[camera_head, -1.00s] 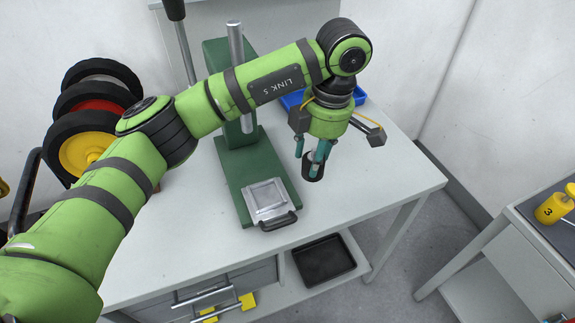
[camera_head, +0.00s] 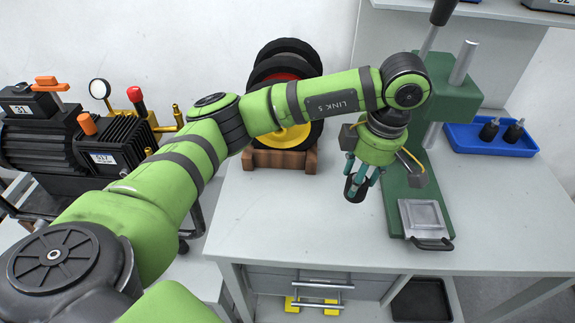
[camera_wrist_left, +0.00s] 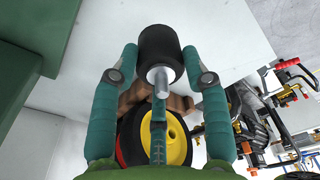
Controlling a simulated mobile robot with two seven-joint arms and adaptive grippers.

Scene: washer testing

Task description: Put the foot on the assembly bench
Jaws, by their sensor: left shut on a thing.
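My left gripper (camera_head: 357,178) is shut on a black round foot (camera_head: 354,190) with a metal stud and holds it over the pale bench (camera_head: 290,222). The foot seems to be above the bench top, left of the green press. In the left wrist view the foot (camera_wrist_left: 159,45) sits between the teal fingers, its stud pointing back toward the palm. Two similar black feet (camera_head: 489,130) stand in the blue tray (camera_head: 465,148) at the bench's right rear. My right gripper is not in view.
The green press (camera_head: 397,205), with a metal plate on its base, stands right of my gripper. A wooden rack (camera_head: 268,158) with wheels is at the rear left. A black pump (camera_head: 105,135) is further left. The bench's front middle is clear.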

